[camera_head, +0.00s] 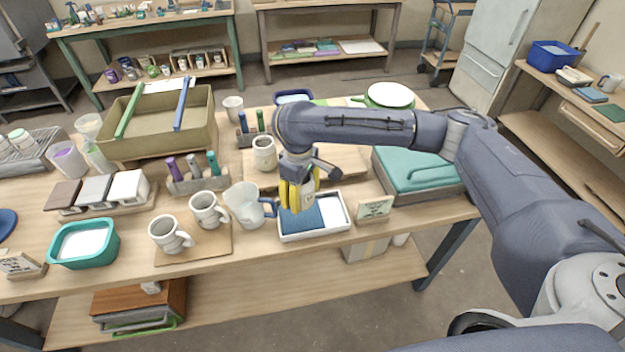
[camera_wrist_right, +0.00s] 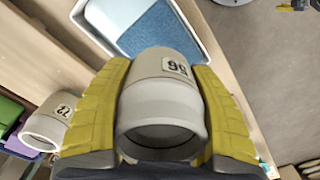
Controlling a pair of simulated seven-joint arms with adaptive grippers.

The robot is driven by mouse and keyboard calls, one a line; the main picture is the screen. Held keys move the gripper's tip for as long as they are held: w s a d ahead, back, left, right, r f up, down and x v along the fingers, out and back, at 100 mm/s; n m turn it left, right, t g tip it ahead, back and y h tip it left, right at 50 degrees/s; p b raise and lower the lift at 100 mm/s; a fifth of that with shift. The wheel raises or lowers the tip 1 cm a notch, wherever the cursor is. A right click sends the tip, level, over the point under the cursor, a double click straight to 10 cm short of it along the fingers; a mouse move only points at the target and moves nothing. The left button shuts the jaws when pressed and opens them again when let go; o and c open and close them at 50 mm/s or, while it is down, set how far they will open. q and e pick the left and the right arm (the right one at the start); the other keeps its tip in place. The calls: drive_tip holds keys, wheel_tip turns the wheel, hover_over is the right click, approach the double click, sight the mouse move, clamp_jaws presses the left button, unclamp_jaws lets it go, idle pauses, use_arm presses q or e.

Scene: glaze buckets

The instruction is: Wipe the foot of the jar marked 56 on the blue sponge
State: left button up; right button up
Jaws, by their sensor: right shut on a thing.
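My right gripper (camera_head: 297,196) has yellow fingers and is shut on the beige jar marked 56 (camera_head: 308,187). In the right wrist view the jar (camera_wrist_right: 160,100) sits between both fingers, its label upside down and its open mouth toward the camera. The blue sponge (camera_head: 302,220) lies in a shallow white tray (camera_head: 337,222) near the table's front edge. The jar is above the back part of the tray, close to the sponge (camera_wrist_right: 165,32). Its foot is hidden, and I cannot tell whether it touches the sponge. My left gripper is out of view.
A clear pitcher (camera_head: 243,205) and two mugs on a board stand left of the tray. A small sign (camera_head: 374,209) and a teal case (camera_head: 415,172) stand to its right. Another marked jar (camera_head: 264,154) stands behind. The table (camera_head: 270,243) is bare in front of the tray.

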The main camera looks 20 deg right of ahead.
sight(289, 218)
drive_tip(key=shift+s+a+f, duration=0.1)
drive_tip(key=shift+f, duration=2.2)
drive_tip(key=shift+f, duration=0.6)
drive_tip(key=shift+s+d, duration=0.15)
drive_tip(key=shift+d, duration=1.55)
drive_tip(key=shift+w+a, duration=0.2)
drive_tip(key=shift+a, duration=1.5)
drive_tip(key=shift+w+a, duration=0.2)
drive_tip(key=shift+a, duration=1.5)
drive_tip(key=shift+s+d, duration=0.25)
drive_tip(key=shift+d, duration=1.5)
drive_tip(key=shift+s+d, duration=0.2)
drive_tip(key=shift+d, duration=1.55)
drive_tip(key=shift+a, duration=0.1)
drive_tip(key=shift+w+a, duration=0.25)
drive_tip(key=shift+a, duration=1.45)
drive_tip(key=shift+w+a, duration=0.2)
drive_tip(key=shift+a, duration=1.5)
